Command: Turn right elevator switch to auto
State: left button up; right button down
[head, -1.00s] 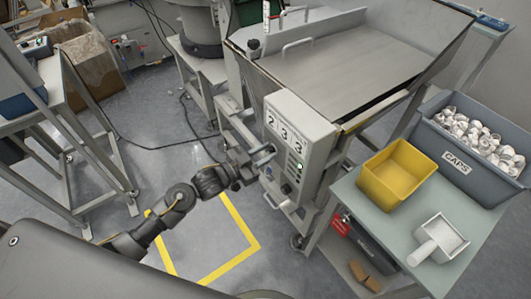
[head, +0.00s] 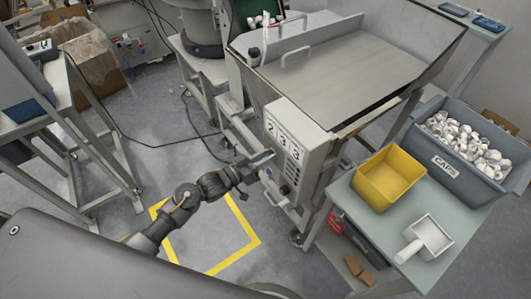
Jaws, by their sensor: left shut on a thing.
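The grey control box (head: 312,147) with the digits 2 3 3 stands on the front of the hopper elevator at the middle of the head view. Its front has a column of small buttons or lights and a dark knob (head: 285,190) low down. My left gripper (head: 264,159) is at the left part of the box front, below the digits, and shut. It appears to be shut on the elevator switch, but its fingers hide the switch, so its setting cannot be read. My right gripper is not in view.
The steel hopper (head: 345,75) rises behind the box. A yellow floor square (head: 232,258) lies below my left arm.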

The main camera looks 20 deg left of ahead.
pick_arm(q)
jog(key=shift+n+p, duration=0.65)
jog(key=shift+n, duration=0.45)
jog(key=shift+d+f, duration=0.1)
jog(key=o, duration=1)
jog(key=shift+s, duration=0.1)
jog(key=b+v, duration=0.1)
jog(key=v, duration=0.9)
jog(key=shift+s+a+b, duration=0.25)
jog(key=shift+a+b, duration=0.05)
